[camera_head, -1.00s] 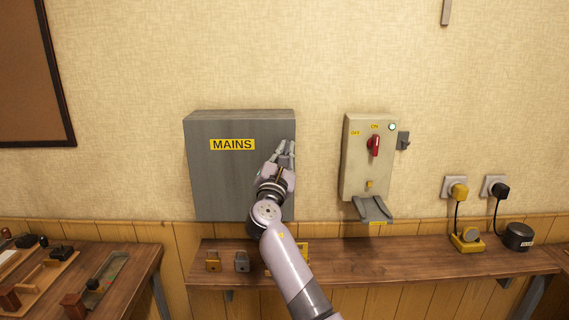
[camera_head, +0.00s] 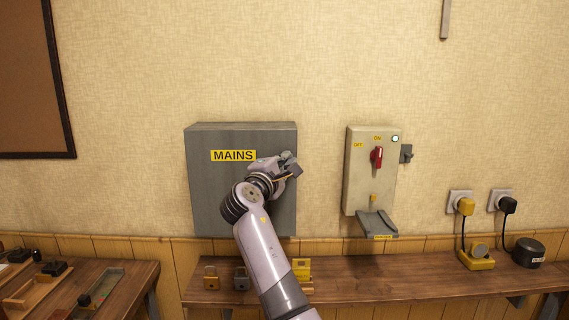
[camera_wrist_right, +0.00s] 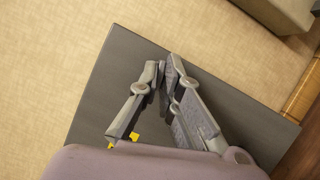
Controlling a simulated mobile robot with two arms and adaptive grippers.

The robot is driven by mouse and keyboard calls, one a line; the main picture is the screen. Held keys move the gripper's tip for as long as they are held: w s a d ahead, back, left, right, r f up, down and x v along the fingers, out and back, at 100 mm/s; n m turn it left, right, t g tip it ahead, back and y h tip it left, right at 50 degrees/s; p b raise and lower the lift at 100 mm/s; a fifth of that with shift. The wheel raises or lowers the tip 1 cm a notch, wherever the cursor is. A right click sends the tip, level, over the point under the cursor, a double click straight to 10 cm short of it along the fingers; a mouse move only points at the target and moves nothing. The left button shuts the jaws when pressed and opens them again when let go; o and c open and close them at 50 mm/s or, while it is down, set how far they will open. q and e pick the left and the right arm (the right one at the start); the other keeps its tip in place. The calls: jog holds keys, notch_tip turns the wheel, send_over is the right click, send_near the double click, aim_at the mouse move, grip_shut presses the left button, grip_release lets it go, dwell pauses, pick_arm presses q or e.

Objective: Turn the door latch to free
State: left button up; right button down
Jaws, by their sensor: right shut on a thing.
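The grey MAINS box (camera_head: 215,190) hangs on the wall left of centre, with a yellow label on its door. My right gripper (camera_head: 289,165) is at the upper right edge of the door, its fingers pointing right and tilted. In the right wrist view the fingers (camera_wrist_right: 165,70) come together at their tips over the grey door (camera_wrist_right: 105,90). The gripper is shut on the door latch, which the fingers almost wholly hide, so I cannot read its angle. The door looks closed. My left gripper is not in view.
A beige switch box (camera_head: 361,185) with a red handle (camera_head: 377,157) hangs to the right. Padlocks (camera_head: 211,279) and a yellow item (camera_head: 301,268) stand on the wooden shelf (camera_head: 350,275) below. Two plugs sit in sockets at the far right.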

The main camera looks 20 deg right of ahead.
jog(key=shift+m, duration=0.3)
jog(key=c, duration=1.8)
grip_release()
jog(key=v, duration=0.7)
jog(key=shift+s+a+r, duration=0.1)
jog(key=shift+s+a, duration=0.05)
jog(key=shift+s, duration=0.05)
